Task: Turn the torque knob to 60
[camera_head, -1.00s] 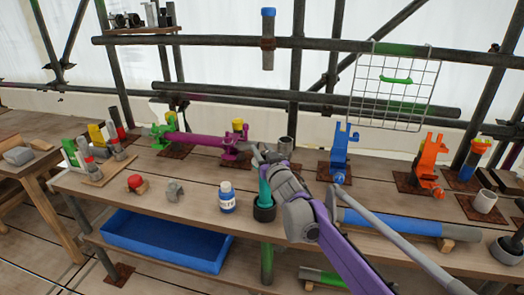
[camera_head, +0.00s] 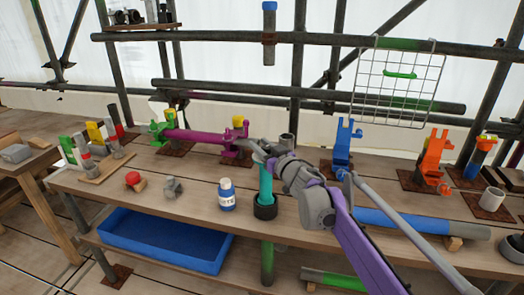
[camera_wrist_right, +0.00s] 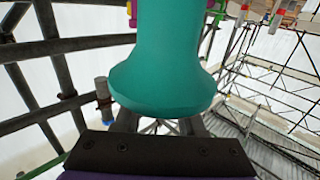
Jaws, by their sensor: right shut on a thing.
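A teal tool handle (camera_head: 265,184) stands upright with its lower end in a black round holder (camera_head: 265,209) at the middle of the table's front. In the right wrist view the teal body (camera_wrist_right: 165,75) is very close, with a flared end toward the camera. My right gripper (camera_head: 266,151) is at the top of the teal tool and shut on it; the fingertips are partly hidden by the tool in the wrist view. No torque knob or its scale can be made out. My left gripper is not in view.
A purple clamped pipe (camera_head: 195,137) lies behind. A blue bracket (camera_head: 342,150) and an orange bracket (camera_head: 433,160) stand to the right. A blue tray (camera_head: 160,241) is on the lower shelf.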

